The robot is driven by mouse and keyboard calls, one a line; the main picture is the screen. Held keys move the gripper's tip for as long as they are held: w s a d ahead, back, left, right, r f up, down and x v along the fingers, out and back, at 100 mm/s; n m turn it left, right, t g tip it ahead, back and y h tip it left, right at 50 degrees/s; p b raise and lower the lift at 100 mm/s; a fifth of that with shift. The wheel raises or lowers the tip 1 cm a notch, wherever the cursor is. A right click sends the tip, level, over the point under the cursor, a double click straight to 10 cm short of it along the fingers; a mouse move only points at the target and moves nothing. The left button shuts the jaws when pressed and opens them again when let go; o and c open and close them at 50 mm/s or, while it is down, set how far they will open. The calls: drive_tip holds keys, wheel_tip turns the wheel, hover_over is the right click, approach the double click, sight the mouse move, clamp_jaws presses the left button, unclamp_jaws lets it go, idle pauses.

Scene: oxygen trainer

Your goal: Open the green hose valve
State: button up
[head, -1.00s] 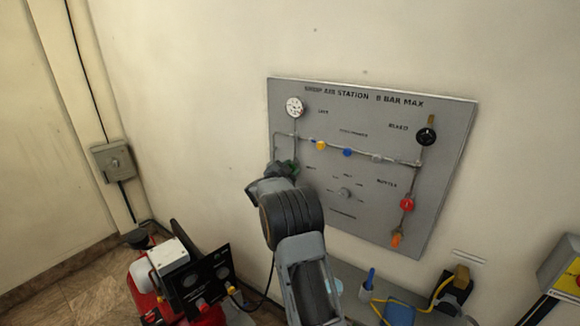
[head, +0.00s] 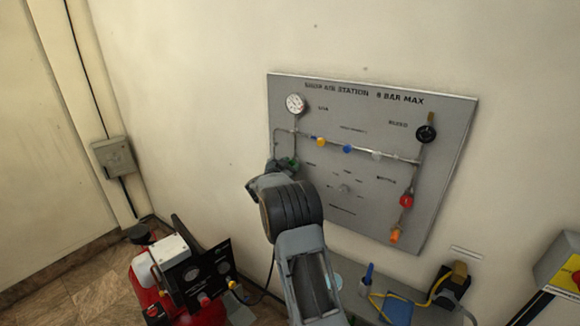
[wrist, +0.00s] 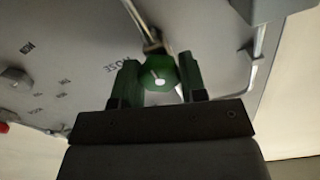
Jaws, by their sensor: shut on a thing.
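The green hose valve (wrist: 161,73) sits on the grey panel, at the end of a thin metal pipe, next to the printed word HOSE in the wrist view. My gripper (wrist: 159,66) is shut on it, with one finger on each side. In the head view the green valve (head: 292,163) shows only in part at the panel's lower left. My gripper (head: 283,167) and wrist cover the rest of it. How far the valve is turned cannot be told.
The grey air station panel (head: 440,140) carries a gauge (head: 296,103), a yellow knob (head: 320,142), a blue knob (head: 347,149), a black knob (head: 426,134) and a red knob (head: 406,201). A red machine (head: 150,290) stands on the floor at lower left.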

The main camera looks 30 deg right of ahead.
drive_tip(key=o, duration=0.9)
drive_tip(key=shift+o, duration=0.2)
drive_tip(key=b+v, duration=0.4)
drive_tip(key=v, duration=0.9)
drive_tip(key=shift+s+a+b, duration=0.2)
drive_tip(key=shift+a+b, duration=0.1)
drive_tip(key=shift+a, duration=0.05)
